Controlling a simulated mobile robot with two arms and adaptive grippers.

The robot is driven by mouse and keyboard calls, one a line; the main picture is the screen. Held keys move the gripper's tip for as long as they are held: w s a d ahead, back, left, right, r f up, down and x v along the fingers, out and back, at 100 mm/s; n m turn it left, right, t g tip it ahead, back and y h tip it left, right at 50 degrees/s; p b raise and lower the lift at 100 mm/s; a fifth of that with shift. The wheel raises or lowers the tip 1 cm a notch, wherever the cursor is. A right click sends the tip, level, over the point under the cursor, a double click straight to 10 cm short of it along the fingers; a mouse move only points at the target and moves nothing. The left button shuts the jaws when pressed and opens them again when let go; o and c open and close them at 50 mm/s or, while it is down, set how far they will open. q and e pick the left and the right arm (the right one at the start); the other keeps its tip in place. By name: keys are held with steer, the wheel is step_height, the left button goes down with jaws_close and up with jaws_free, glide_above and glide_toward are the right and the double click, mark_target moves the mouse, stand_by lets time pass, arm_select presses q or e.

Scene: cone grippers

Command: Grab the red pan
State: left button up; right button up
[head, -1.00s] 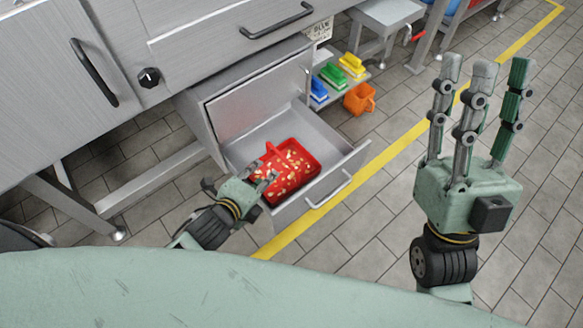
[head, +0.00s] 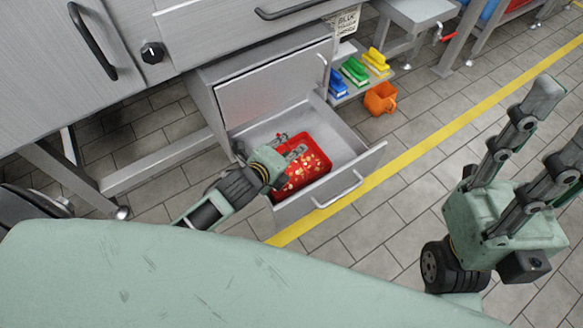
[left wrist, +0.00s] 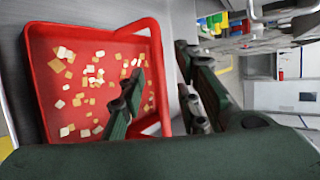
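The red pan (head: 310,164), strewn with pale yellow bits, lies in the open drawer (head: 347,158). In the left wrist view the pan (left wrist: 77,88) fills the left side, with a red bar-like handle (left wrist: 163,85) along its right side. My left gripper (head: 290,146) is at the pan's left side in the head view. In the left wrist view its fingers (left wrist: 160,82) are apart, one over the pan's inside and the others outside the handle. My right gripper (head: 551,130) is raised at the right with fingers extended, open and empty.
The drawer's front with its handle (head: 338,190) stands out over the tiled floor. Blue, green and yellow brushes (head: 355,70) sit on a low shelf, with an orange jug (head: 380,98) beside them.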

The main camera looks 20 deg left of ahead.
arm_select(q)
steer(key=shift+w+d+f, duration=0.15)
steer(key=shift+w+f, duration=0.2)
steer(key=shift+w, duration=0.1)
jaws_close()
stand_by(0.3)
